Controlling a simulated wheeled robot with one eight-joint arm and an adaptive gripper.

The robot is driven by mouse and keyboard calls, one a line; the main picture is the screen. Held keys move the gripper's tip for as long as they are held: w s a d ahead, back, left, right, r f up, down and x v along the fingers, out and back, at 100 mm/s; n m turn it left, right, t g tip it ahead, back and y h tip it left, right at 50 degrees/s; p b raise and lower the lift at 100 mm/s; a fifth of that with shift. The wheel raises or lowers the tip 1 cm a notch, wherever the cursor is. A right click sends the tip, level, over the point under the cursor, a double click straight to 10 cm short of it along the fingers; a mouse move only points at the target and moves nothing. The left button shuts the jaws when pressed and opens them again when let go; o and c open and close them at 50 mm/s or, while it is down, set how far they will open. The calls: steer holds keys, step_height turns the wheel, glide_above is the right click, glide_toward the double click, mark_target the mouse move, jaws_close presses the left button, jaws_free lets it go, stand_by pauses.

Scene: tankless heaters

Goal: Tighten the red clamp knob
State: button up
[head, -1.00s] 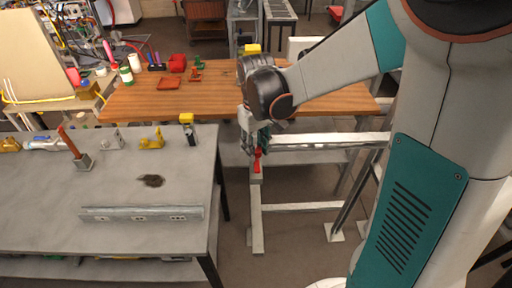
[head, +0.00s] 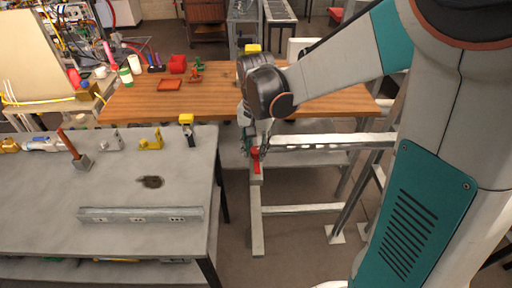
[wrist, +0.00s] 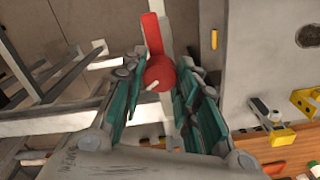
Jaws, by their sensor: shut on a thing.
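The red clamp knob (head: 256,153) sits at the end of the grey metal frame (head: 256,205), just right of the grey table. In the wrist view, the red knob (wrist: 159,73) has a round body and a flat red arm running up from it, with a small pale peg on its near side. My gripper (wrist: 161,88) has its green-padded fingers on either side of the round body, shut on it. In the head view, my gripper (head: 254,142) is partly hidden by its own wrist, and finger contact is too small to see.
A grey table (head: 120,185) with clamps and a metal rail (head: 140,215) stands at left. A wooden workbench (head: 215,98) with red parts lies behind the gripper. Pale frame bars (head: 325,140) run to the right of the knob. Floor shows between table and frame.

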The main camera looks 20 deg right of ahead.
mark_target(256, 151)
steer(key=m, duration=0.6)
stand_by(0.6)
steer(key=o, duration=1.1)
steer(key=shift+c, duration=0.2)
steer(key=shift+r, duration=0.1)
step_height(256, 151, up, 12)
steer(key=shift+s+a, duration=0.1)
steer(key=shift+s, duration=0.05)
